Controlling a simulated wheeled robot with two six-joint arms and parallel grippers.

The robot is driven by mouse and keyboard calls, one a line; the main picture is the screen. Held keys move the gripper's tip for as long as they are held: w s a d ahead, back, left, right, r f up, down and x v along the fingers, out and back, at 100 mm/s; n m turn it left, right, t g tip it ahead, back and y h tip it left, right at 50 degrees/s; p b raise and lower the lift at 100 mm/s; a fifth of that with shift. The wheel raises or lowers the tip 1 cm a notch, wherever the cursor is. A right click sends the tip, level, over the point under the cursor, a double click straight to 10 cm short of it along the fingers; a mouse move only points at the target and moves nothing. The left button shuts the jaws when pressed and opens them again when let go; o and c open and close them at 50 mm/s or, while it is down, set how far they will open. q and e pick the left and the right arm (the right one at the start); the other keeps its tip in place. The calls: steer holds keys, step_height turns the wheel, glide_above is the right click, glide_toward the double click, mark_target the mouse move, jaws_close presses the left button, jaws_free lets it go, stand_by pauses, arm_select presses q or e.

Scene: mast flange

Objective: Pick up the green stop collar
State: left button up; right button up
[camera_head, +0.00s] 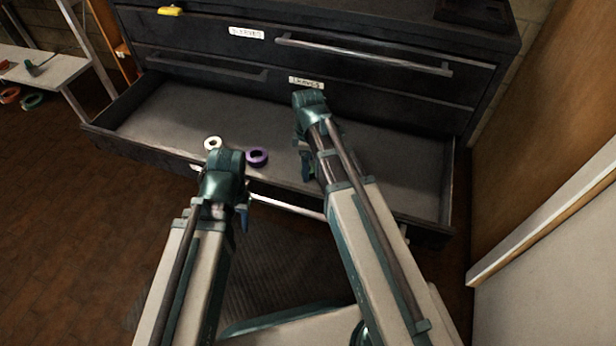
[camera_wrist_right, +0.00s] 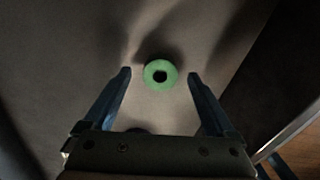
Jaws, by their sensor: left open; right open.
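The green stop collar (camera_wrist_right: 148,76) lies flat on the drawer floor in the right wrist view, its dark hole facing up. My right gripper (camera_wrist_right: 160,73) is open, with one blue finger on each side of the collar in the picture and gaps between. I cannot tell how far above the collar the fingers are. In the head view my right gripper (camera_head: 306,165) is over the open drawer, mostly hidden by its own arm, and the green collar is not visible. My left gripper (camera_head: 243,213) is open near the drawer's front edge, partly hidden by its wrist.
The open dark drawer (camera_head: 170,103) also holds a white ring (camera_head: 207,144) and a purple ring (camera_head: 258,164), left of my right gripper. Closed drawers with a handle (camera_head: 360,54) stand behind. A wooden panel (camera_head: 540,130) bounds the right. A white bench (camera_head: 60,72) stands far left.

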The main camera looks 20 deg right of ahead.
steer(key=shift+f, duration=0.45)
arm_select(q)
steer(key=shift+f, duration=0.3)
arm_select(e)
steer(key=shift+r, duration=0.1)
jaws_close()
arm_select(q)
steer(key=shift+r, duration=0.15)
arm_select(e)
steer(key=shift+r, duration=0.15)
arm_select(q)
step_height(320, 180, up, 10)
steer(key=p, duration=1)
arm_select(e)
step_height(320, 180, up, 10)
